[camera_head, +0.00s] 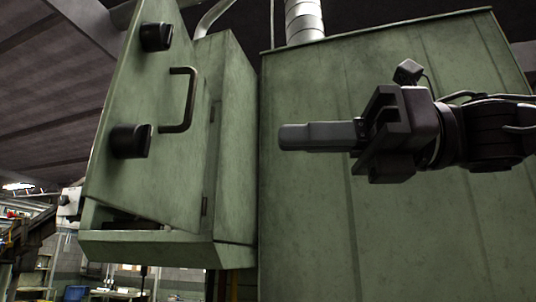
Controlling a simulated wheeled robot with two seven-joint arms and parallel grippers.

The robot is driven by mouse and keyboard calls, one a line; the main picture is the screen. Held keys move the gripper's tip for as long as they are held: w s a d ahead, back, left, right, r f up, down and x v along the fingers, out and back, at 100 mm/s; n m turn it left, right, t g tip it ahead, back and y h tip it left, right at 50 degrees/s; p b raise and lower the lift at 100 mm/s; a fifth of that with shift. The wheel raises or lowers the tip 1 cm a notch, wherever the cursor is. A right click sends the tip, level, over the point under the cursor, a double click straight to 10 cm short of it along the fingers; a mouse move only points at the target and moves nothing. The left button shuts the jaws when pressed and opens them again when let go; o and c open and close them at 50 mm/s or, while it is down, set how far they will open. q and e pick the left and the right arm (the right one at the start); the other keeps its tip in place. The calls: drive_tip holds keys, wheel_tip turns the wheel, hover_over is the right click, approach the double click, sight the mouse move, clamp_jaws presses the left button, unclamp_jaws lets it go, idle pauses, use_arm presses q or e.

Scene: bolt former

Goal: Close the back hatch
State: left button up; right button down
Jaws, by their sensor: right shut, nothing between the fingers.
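The back hatch (150,185) is a green metal door with a dark bar handle (190,100) and two black knobs (130,141). It stands ajar, tilted away from the green box (228,120) behind it, with a dark gap at its lower edge. Hinges show along its right side. My right gripper (282,137) comes in from the right in front of the large green machine panel. Its fingers are shut and empty, pointing left, and in the picture they lie to the right of the handle, apart from it. My left gripper is not in view.
The large green machine panel (310,230) fills the right side behind my right arm. A silver duct (303,22) rises from its top. Shelves and a workshop wall show at the lower left.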

sight(150, 134)
drive_tip(key=a+p, duration=0.2)
drive_tip(key=a, duration=0.3)
drive_tip(key=a+p, duration=0.2)
drive_tip(key=a, duration=0.4)
drive_tip(key=shift+w+a+r, duration=0.15)
drive_tip(key=shift+a, duration=0.15)
drive_tip(key=shift+s+a+p, duration=0.35)
drive_tip(key=shift+s+a, duration=0.05)
drive_tip(key=shift+a, duration=0.05)
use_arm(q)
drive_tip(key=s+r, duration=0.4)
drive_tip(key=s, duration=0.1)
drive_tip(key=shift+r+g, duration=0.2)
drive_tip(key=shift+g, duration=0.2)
